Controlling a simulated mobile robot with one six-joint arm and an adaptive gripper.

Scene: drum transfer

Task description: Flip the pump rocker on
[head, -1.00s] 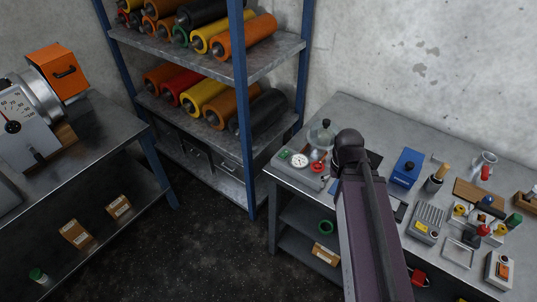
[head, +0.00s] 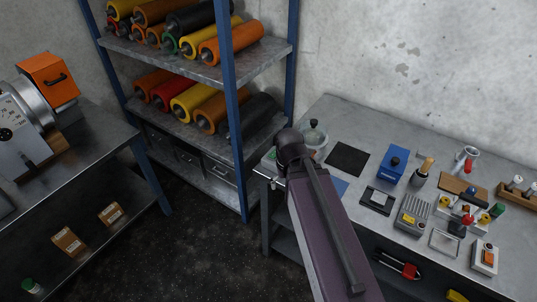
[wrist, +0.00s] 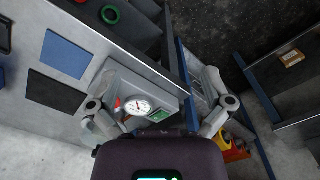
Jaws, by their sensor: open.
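The pump unit (wrist: 120,78), a grey box with a round white dial gauge (wrist: 138,107), lies between my fingers in the wrist view. A green rocker (wrist: 160,116) sits on it beside the gauge, partly cut off by my gripper's body. A small red part (wrist: 117,103) is on the gauge's other side. I cannot tell the rocker's position. My gripper (wrist: 160,71) is open and empty, its fingers spread to either side of the unit. In the head view my arm hides most of the unit at the bench's left end.
A glass jar with a dark knob (head: 314,134) stands close to my wrist on the bench (head: 345,115). A black mat (head: 347,158), blue box (head: 392,164) and several small devices lie farther right. A blue-framed shelf with rollers (head: 231,100) stands left of the bench.

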